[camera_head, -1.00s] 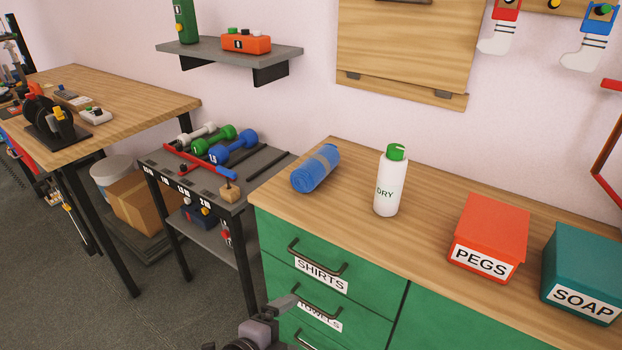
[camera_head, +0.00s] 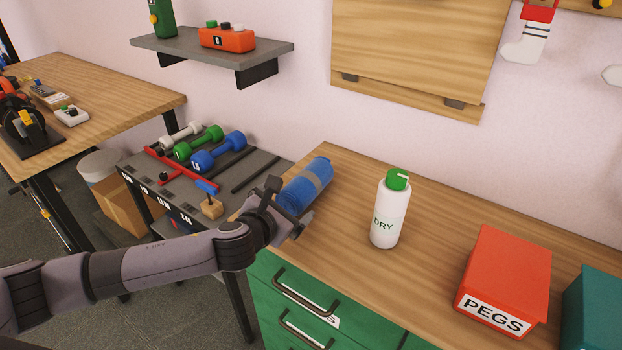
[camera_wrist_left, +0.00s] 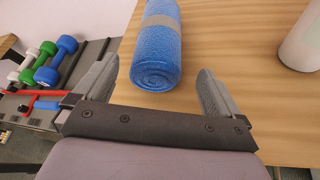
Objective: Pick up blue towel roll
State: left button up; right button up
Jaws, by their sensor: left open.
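The blue towel roll (camera_head: 306,186), with a grey band round its middle, lies on the wooden top of the green cabinet, near its left end. In the left wrist view the roll (camera_wrist_left: 157,55) lies ahead, its coiled end facing me. My left gripper (camera_head: 285,207) is at the near end of the roll in the head view. In the wrist view its fingers (camera_wrist_left: 157,88) are apart, one on each side of the roll's near end, with nothing held. The head view partly hides the fingers. My right gripper is not in view.
A white DRY bottle with a green cap (camera_head: 391,208) stands right of the roll. The red PEGS box (camera_head: 505,275) and a teal box (camera_head: 597,305) are farther right. A dumbbell rack (camera_head: 225,180) stands left of the cabinet. Bare wood lies between roll and bottle.

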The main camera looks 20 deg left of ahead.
aim_at(299, 193)
pick_arm(q)
jog(key=shift+x, duration=3.25)
jog(key=shift+w+r, duration=0.1)
jog(key=shift+r, duration=0.1)
jog(key=c, duration=1.2)
